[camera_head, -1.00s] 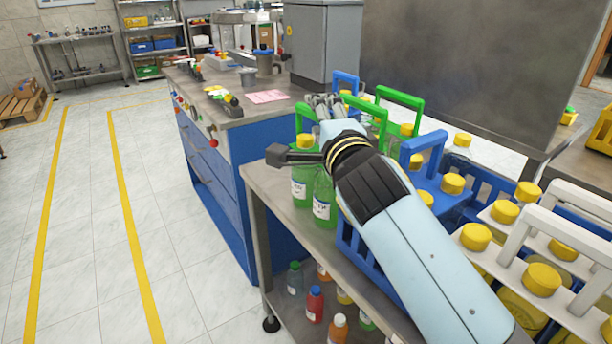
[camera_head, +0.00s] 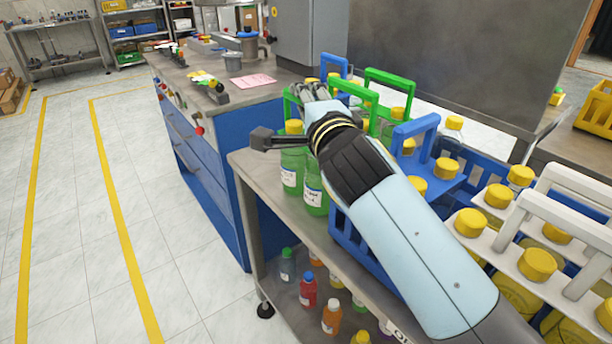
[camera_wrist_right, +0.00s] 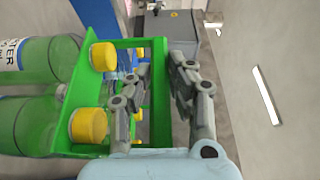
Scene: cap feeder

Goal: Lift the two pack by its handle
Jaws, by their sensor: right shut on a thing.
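The two pack is a green carrier with two green bottles (camera_head: 292,170) under yellow caps. It stands near the left end of the metal shelf table in the head view. In the right wrist view its green handle (camera_wrist_right: 161,122) and yellow caps (camera_wrist_right: 88,126) show clearly. My right gripper (camera_head: 312,90) is at the handle, with a finger on each side of the bar. It is shut on the handle, also in the right wrist view (camera_wrist_right: 160,75). My right arm hides part of the pack in the head view. My left gripper is not in view.
Other carriers crowd the right side: a green handle (camera_head: 392,74), a blue carrier (camera_head: 418,126) and a white carrier (camera_head: 510,228). A blue workbench (camera_head: 212,175) stands just left of and behind the pack. Small bottles (camera_head: 308,290) are on the lower shelf. The floor at left is clear.

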